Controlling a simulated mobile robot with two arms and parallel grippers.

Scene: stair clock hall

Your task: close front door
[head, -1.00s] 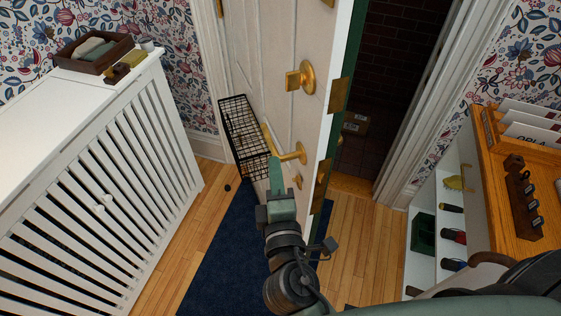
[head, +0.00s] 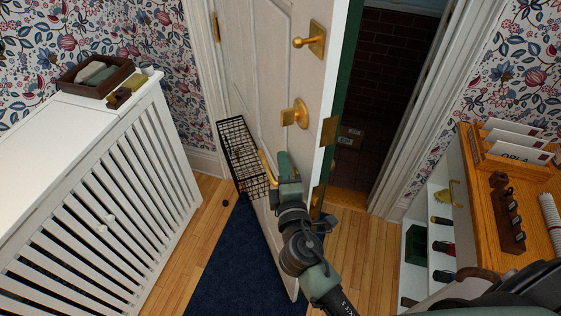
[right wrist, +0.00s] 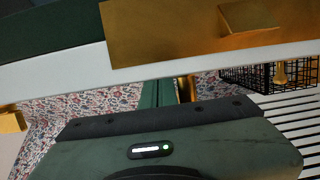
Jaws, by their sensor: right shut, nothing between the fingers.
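The front door (head: 262,60) stands ajar, its white panelled face toward me and a green outer edge showing. Its brass lever handle (head: 266,170) is mostly hidden behind my right gripper (head: 283,160); only its left end shows. The gripper is shut and empty, close to the lever and door face; I cannot tell whether it touches. A brass thumb-turn (head: 295,115) sits above it. In the right wrist view, a brass plate (right wrist: 190,30) on the door edge (right wrist: 80,80) passes close in front of the gripper. My left gripper is not in view.
A black wire basket (head: 240,150) hangs on the door's inside. A white slatted cabinet (head: 100,190) stands left, a wooden-topped console (head: 480,185) right. A blue mat (head: 235,265) lies by the door. The dark doorway (head: 385,110) is open on the right.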

